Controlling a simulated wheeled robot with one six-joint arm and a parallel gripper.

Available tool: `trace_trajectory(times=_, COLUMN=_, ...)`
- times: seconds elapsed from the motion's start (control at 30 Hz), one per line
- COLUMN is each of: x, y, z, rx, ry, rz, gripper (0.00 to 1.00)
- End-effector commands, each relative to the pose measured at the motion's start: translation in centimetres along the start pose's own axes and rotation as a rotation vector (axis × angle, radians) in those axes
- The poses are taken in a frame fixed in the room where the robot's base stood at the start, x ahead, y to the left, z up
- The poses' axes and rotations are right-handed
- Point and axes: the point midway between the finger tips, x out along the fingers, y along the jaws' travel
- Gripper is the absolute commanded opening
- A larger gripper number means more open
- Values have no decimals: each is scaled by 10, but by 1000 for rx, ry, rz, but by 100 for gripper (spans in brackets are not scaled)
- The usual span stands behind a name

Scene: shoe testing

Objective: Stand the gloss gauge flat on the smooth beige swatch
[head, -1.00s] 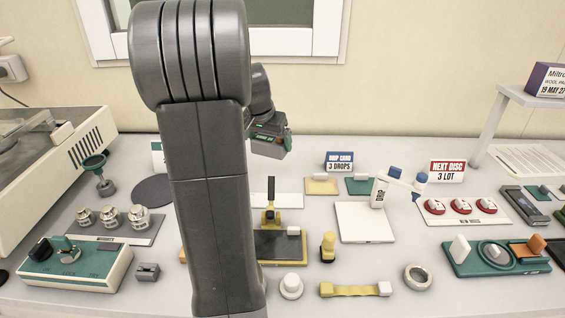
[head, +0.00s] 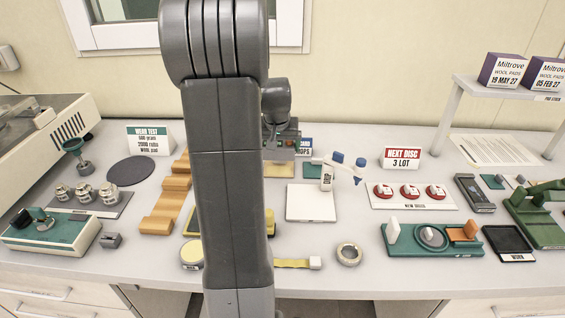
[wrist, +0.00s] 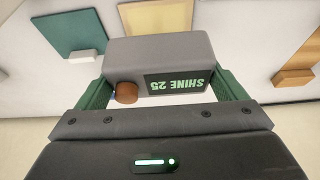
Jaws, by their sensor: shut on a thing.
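My gripper (wrist: 165,90) is shut on the gloss gauge (wrist: 160,50), a grey box with a dark "SHINE 25" display and a brown knob. The green fingers grip its two ends. In the head view, the gauge (head: 283,153) hangs just above or in front of the beige swatch (head: 279,171), which is partly hidden; I cannot tell the gap. In the wrist view, the beige swatch (wrist: 157,16) lies beyond the gauge, partly covered by it. My arm blocks much of the middle of the head view.
A green swatch (head: 312,172) lies right of the beige one; it also shows in the wrist view (wrist: 72,25). Wooden steps (head: 165,200) are left of my arm.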

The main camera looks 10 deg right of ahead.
Motion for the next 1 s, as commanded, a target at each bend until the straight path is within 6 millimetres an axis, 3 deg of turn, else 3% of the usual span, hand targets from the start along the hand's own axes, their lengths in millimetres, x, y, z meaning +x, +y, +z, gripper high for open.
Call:
trace_trajectory(times=0.43, x=49, y=0, z=20, rx=2, ry=0, rz=1, gripper=59)
trace_trajectory(times=0.83, x=55, y=0, z=22, rx=2, ry=3, rz=0, gripper=59)
trace_trajectory(times=0.87, x=55, y=0, z=22, rx=2, ry=2, rz=0, gripper=95)
trace_trajectory(times=0.9, x=54, y=0, z=22, rx=2, ry=2, rz=0, gripper=100)
trace_trajectory(times=1.0, x=54, y=0, z=22, rx=2, ry=1, rz=0, gripper=100)
